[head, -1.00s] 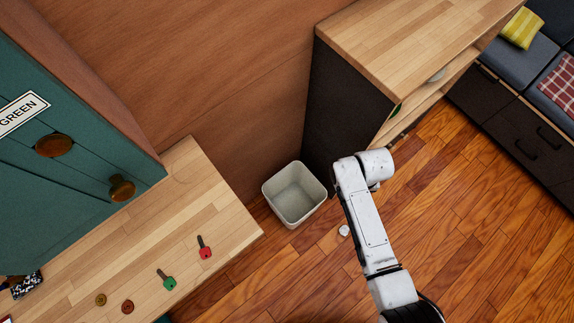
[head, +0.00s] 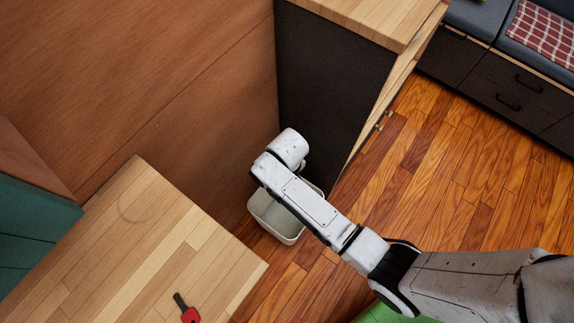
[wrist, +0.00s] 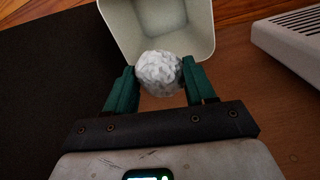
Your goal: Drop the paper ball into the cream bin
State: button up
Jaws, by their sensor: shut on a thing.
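The white crumpled paper ball (wrist: 160,73) is held between the two green fingers of my gripper (wrist: 161,80) in the wrist view. The cream bin (wrist: 197,22) lies just beyond the ball there, its open mouth behind the ball. In the head view the cream bin (head: 275,222) stands on the wood floor, partly hidden under my arm. My gripper's fingers and the ball are hidden behind my arm in the head view. I cannot tell how high the ball is above the bin.
A dark-sided cabinet (head: 330,85) stands behind the bin. A white slatted object (wrist: 293,40) is at the right in the wrist view. The floor (head: 450,190) to the right is clear.

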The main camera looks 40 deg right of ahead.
notch_tip(320, 180, down, 11)
jog(key=s+d+n+b, duration=0.1)
jog(key=b, duration=1)
notch_tip(320, 180, down, 6)
jog(key=b, duration=0.6)
jog(key=shift+r+b, duration=0.15)
jog(key=shift+b, duration=0.2)
jog(key=o, duration=1.1)
notch_tip(320, 180, up, 11)
jog(key=p, duration=0.5)
